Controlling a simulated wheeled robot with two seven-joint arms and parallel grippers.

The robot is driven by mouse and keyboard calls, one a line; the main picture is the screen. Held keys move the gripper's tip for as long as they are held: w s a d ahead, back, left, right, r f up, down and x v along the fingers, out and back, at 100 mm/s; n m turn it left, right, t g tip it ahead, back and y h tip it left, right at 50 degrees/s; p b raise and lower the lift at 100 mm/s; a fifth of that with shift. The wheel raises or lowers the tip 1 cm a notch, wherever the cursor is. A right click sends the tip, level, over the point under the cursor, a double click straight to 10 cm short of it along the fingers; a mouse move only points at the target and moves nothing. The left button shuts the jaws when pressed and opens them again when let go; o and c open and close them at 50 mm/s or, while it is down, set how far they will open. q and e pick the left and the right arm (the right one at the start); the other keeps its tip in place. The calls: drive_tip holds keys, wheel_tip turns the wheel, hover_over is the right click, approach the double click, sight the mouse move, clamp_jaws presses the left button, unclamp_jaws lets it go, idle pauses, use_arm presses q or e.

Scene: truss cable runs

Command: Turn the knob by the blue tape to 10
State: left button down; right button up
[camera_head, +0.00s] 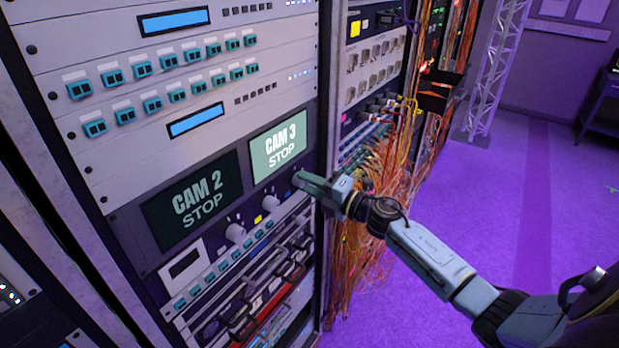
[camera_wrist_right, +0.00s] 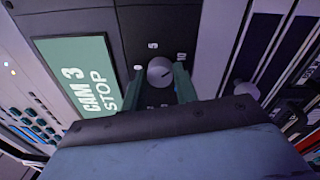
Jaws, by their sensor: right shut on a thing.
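My right gripper (camera_head: 301,179) reaches in from the right to the rack panel, just below the right end of the CAM 3 screen. In the right wrist view its two teal fingers (camera_wrist_right: 160,88) stand on both sides of a round grey knob (camera_wrist_right: 160,71) and are shut on it. A dial line shows on the knob's face, and small marks surround it; 0, 5 and 10 seem to be among them. In the head view the gripper hides this knob. I cannot make out blue tape beside it in either view. My left gripper is not in view.
Two pale knobs (camera_head: 235,232) (camera_head: 269,202) sit left of the gripper, with a yellow patch (camera_head: 257,218) near them. The CAM 3 screen (camera_head: 279,146) is just above. Orange cables (camera_head: 375,215) hang behind my right arm.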

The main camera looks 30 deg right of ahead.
drive_tip(key=shift+m+p, duration=0.3)
drive_tip(key=shift+m, duration=0.4)
drive_tip(key=o, duration=1)
drive_tip(key=shift+b+v, duration=1.05)
drive_tip(key=shift+v, duration=5.65)
drive_tip(key=shift+a+f+m, duration=0.1)
drive_tip(key=shift+m, duration=0.2)
